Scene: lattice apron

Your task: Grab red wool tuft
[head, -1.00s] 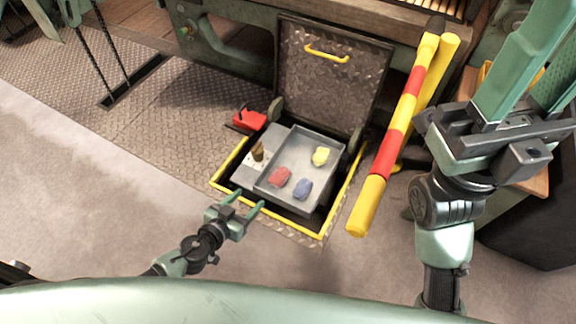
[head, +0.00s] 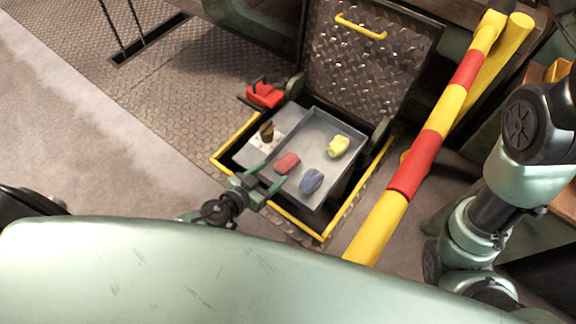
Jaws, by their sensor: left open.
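The red wool tuft (head: 288,161) lies in the grey metal tray (head: 318,124), near its left front side. A blue tuft (head: 312,181) lies to its right and nearer me, and a yellow tuft (head: 339,145) lies farther back. My left gripper (head: 270,174) is open, its two green fingers pointing at the red tuft from the near left. The fingertips are close to the tuft and hide part of the tray's near edge; I cannot tell whether they touch it. Of my right arm only links show, at the right edge.
The tray sits in a floor pit with a yellow rim (head: 294,220) and a raised tread-plate lid (head: 365,62). A small brown object (head: 267,131) stands left of the tray. A red item (head: 264,95) lies behind the pit. Red and yellow bars (head: 432,142) slant along the right.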

